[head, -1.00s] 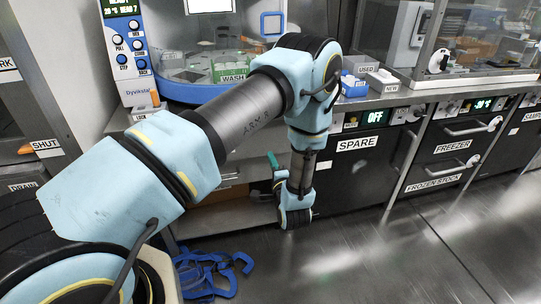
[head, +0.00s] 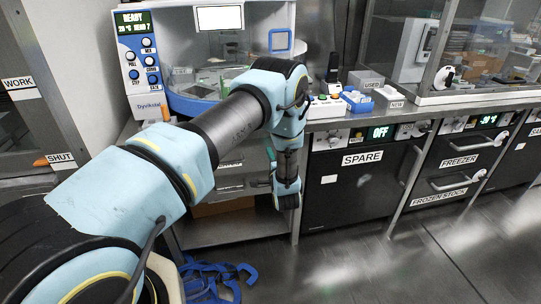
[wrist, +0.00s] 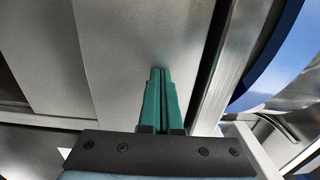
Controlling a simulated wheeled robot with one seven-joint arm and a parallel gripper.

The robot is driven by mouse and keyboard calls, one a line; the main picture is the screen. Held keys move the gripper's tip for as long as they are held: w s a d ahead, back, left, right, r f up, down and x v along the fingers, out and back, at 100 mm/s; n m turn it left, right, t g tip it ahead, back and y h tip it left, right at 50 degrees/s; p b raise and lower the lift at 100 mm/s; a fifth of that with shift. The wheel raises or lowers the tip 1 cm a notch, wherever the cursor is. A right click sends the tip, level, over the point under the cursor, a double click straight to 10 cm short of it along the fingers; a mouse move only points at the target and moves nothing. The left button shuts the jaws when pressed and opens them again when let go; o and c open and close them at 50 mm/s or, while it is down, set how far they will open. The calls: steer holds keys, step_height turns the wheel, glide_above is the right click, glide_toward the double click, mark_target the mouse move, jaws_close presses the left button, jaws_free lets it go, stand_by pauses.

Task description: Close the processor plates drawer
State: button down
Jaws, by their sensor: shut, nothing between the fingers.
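My gripper (wrist: 162,74) shows in the wrist view with its two green fingers pressed together and nothing between them. The fingertips meet or nearly meet a flat grey metal panel (wrist: 130,45); I cannot tell whether they touch. The panel may be the front of the processor plates drawer, but no label shows on it. In the head view the green fingers (head: 271,155) are small, below the counter edge under the processor (head: 150,100), and my arm hides much of that area. How far the drawer stands open cannot be told.
Right of my gripper stand the black SPARE drawer (head: 325,205) and the FREEZER unit (head: 470,140). Blue straps (head: 215,280) lie on the floor below my arm. A blue rack (head: 357,100) sits on the counter. The floor at the right is clear.

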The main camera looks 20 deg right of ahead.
steer(key=w, duration=0.1)
steer(key=w+b, duration=0.2)
steer(key=shift+w+d+f, duration=0.1)
steer(key=shift+w+d, duration=0.1)
steer(key=shift+d, duration=0.1)
steer(key=shift+w+r, duration=0.15)
steer(key=shift+r, duration=0.1)
